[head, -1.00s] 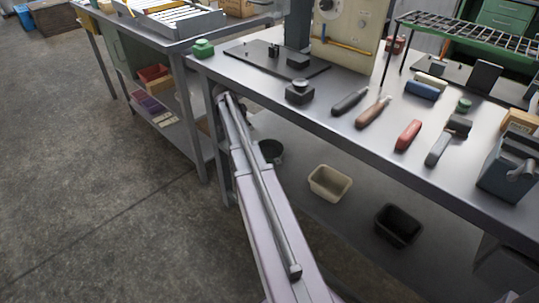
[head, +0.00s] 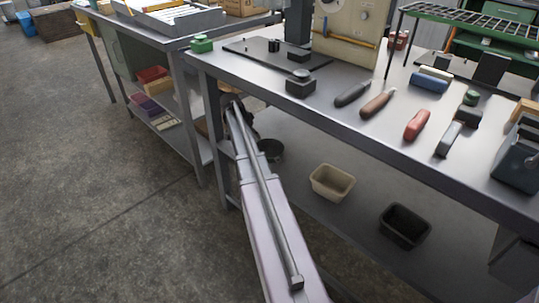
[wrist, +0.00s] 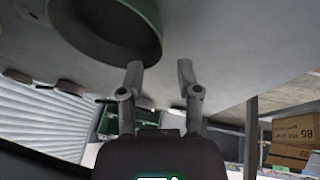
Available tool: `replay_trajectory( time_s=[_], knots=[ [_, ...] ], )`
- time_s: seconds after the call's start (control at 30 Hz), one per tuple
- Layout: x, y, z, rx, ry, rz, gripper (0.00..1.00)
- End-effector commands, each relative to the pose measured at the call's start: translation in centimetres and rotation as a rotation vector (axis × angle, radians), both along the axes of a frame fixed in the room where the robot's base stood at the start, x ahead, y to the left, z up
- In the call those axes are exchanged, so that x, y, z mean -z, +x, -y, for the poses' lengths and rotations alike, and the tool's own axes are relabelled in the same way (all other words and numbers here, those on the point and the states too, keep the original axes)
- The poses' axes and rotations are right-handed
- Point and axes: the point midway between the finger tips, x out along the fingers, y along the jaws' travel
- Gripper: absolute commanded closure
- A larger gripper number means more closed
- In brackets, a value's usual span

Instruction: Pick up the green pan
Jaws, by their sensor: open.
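The green pan (wrist: 120,55) is at the top left of the wrist view, partly cut off by the frame edge. My gripper (wrist: 160,68) is open, with nothing between its two fingers. Its left fingertip shows right beside the pan's rim; I cannot tell whether they touch. In the head view, a dark round vessel (head: 270,151) on the lower shelf, beside my arm, looks like this pan, but its colour is unclear. My gripper is hidden there behind my arm and the table's corner.
A beige bin (head: 332,182) and a black bin (head: 404,226) stand on the lower shelf. The metal workbench top (head: 310,105) hangs over them and carries several tools. A table leg (head: 220,150) stands close to my arm. The floor at left is clear.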

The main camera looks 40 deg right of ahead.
Motion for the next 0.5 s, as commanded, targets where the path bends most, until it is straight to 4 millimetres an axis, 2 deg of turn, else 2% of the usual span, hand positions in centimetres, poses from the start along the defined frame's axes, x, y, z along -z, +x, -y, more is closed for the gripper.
replay_trajectory(
  time_s=[0.27,0.5],
  knots=[
    [0.1,0.0,0.0,0.0,0.0,0.0,0.56],
    [1.3,-0.3,0.3,0.0,0.0,0.0,0.56]
  ],
)
